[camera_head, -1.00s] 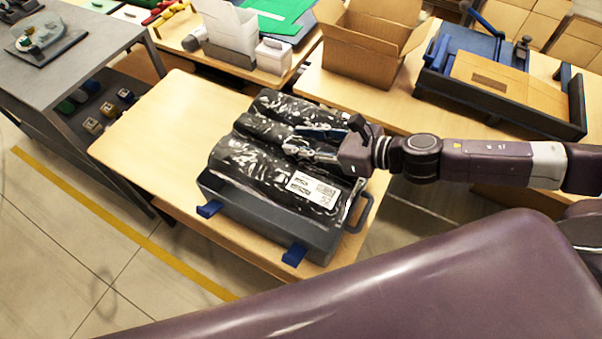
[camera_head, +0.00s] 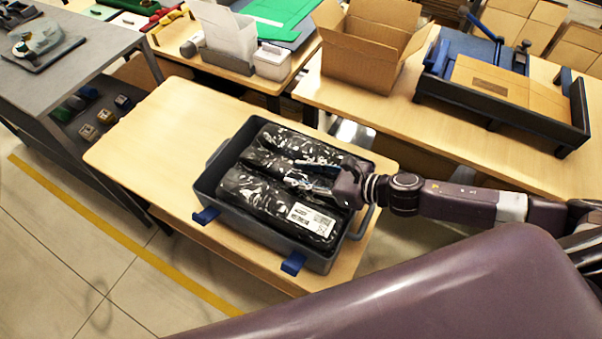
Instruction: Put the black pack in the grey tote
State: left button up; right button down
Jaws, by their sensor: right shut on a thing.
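The black pack (camera_head: 262,192) is a glossy, wrinkled black bag with a white label (camera_head: 311,219). It lies inside the grey tote (camera_head: 212,183), with the tote's walls around it. The tote stands on a wooden table and has blue clips on its near side. My right gripper (camera_head: 303,176) reaches in from the right and is shut on the black pack near its middle. The fingertips are partly lost against the dark, shiny plastic. My left gripper is not in view.
The wooden table (camera_head: 165,130) is bare left of the tote. Behind stand an open cardboard box (camera_head: 365,55), white bins (camera_head: 230,40) and a dark blue-handled tray (camera_head: 500,85) with cardboard. A grey bench (camera_head: 75,50) is at the left.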

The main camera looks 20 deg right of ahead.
jog(key=shift+r, duration=0.1)
jog(key=shift+f+b, duration=0.5)
jog(key=shift+f, duration=0.1)
jog(key=c, duration=1.4)
grip_release()
